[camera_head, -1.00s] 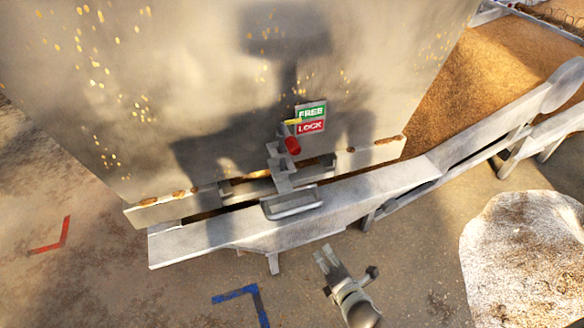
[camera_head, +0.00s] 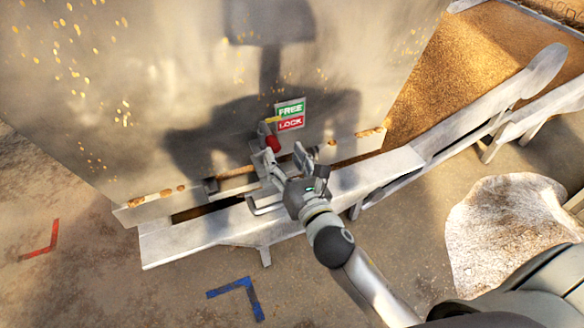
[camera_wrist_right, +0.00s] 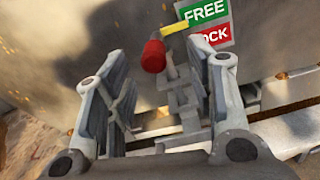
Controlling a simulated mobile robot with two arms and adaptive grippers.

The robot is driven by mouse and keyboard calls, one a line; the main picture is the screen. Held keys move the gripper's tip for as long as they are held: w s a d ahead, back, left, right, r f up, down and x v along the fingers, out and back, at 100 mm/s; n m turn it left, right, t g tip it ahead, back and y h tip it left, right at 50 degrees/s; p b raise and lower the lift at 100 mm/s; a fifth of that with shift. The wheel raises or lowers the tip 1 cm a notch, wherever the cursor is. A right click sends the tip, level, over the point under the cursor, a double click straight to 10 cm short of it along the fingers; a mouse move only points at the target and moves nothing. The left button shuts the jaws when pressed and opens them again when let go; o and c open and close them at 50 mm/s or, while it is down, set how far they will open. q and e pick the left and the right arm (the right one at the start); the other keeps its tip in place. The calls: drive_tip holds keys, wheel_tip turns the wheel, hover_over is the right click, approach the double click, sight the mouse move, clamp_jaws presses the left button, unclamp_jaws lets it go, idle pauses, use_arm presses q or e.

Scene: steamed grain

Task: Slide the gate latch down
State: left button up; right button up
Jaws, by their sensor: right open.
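The gate latch has a red knob (camera_head: 272,143) and a yellow pointer (camera_head: 273,120) beside a sign with a green FREE half (camera_head: 290,111) and a red LOCK half (camera_head: 290,124). The pointer is level with the lower part of FREE. My right gripper (camera_head: 285,155) is open just in front of and below the knob. In the right wrist view, the red knob (camera_wrist_right: 153,56) stands beyond the fingers, between them and untouched as far as I can tell. The yellow pointer (camera_wrist_right: 174,28) points at FREE there. My left gripper is not in view.
The latch sits on a large grey hopper wall (camera_head: 150,90) above a pale metal chute rail (camera_head: 200,239). A grain-filled trough (camera_head: 450,85) runs off at upper right. A white sack-like heap (camera_head: 505,225) lies at right. Blue floor tape (camera_head: 240,289) marks open floor.

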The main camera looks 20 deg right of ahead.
sight(279, 149)
drive_tip(key=w+p, duration=0.1)
drive_tip(key=w, duration=0.5)
drive_tip(key=shift+a, duration=0.1)
drive_tip(key=shift+s, duration=0.1)
